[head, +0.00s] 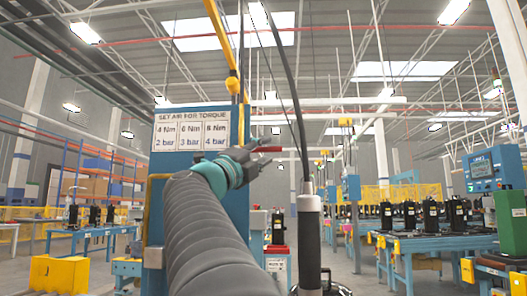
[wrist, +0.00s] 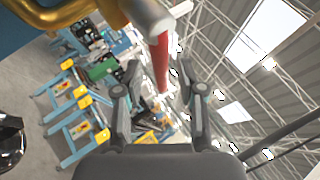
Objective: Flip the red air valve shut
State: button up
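The red air valve shows as a red lever (head: 268,149) sticking out to the right beside my gripper (head: 256,158) in the head view. In the wrist view the red lever (wrist: 160,62) hangs from a silver valve end at the top and reaches down between the two fingers of my gripper (wrist: 157,78). The fingers are open, one on each side of the lever, with a gap showing on both sides. I cannot tell how deep the lever sits between them. The valve body is largely hidden behind my gripper in the head view.
A sign about air and torque (head: 192,130) is on the blue panel behind my arm. A golden pipe (wrist: 58,14) runs by the valve. A dark cylindrical tool (head: 309,240) hangs from a cable at right. Workbenches (head: 425,240) stand farther off.

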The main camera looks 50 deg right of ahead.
jog(key=v, duration=1)
jog(key=shift+a+f, duration=0.15)
jog(key=shift+a, duration=0.15)
